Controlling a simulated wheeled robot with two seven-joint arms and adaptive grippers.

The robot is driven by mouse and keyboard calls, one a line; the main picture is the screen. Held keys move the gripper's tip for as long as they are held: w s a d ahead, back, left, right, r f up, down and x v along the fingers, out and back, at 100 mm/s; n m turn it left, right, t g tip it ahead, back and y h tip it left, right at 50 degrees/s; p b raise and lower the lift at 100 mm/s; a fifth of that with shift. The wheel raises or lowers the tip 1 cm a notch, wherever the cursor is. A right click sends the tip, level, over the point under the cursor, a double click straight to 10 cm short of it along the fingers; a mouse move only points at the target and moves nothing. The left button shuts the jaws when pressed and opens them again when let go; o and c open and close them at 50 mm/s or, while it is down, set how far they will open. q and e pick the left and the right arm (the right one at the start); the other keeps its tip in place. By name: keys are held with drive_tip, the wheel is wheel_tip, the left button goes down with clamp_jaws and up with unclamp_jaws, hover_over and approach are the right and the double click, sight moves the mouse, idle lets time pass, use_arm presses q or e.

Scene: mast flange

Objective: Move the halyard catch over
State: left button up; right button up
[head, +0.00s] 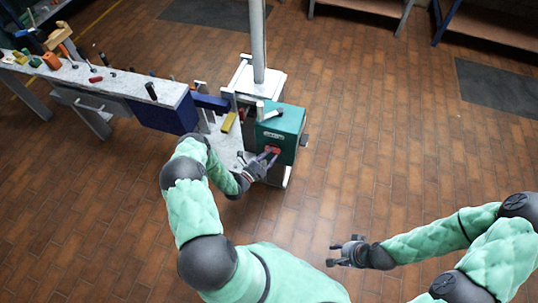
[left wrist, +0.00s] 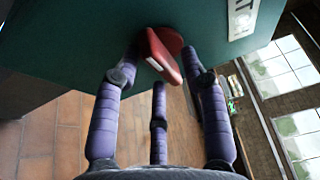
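The halyard catch is a red handle on a round red base (left wrist: 163,55), on the front face of a green box (head: 283,128) by the mast. It also shows in the head view as a small red spot (head: 272,150). My left gripper (head: 268,160) is at this face, its purple fingers (left wrist: 162,75) on either side of the red handle. The handle sits tilted between them; the fingers look spread, and contact is hard to judge. My right gripper (head: 335,252) is open and empty, well away above the floor at lower right.
The pale mast (head: 258,40) rises behind the box. A grey bench (head: 120,85) with scattered small tools runs off to the left, with a yellow piece (head: 229,122) near the box. The brick floor (head: 400,130) to the right is clear.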

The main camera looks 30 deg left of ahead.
use_arm(q)
clamp_jaws()
drive_tip(key=shift+r+m, duration=0.1)
drive_tip(key=shift+m, duration=0.2)
drive_tip(key=shift+d+r+m+g+y+p, duration=0.15)
drive_tip(key=shift+m+g+y+p, duration=0.7)
drive_tip(key=shift+m+p, duration=1.05)
drive_tip(key=shift+a+r+m+g+y+p, duration=0.15)
drive_tip(key=shift+m+g+y+p, duration=0.85)
drive_tip(key=shift+m, duration=1.35)
drive_tip(key=shift+d+r+m+g+y+p, duration=0.2)
drive_tip(key=shift+m+g+y+p, duration=0.25)
drive_tip(key=shift+m+y+p, duration=1.15)
drive_tip(key=shift+m+h+p, duration=0.45)
drive_tip(key=shift+m, duration=0.2)
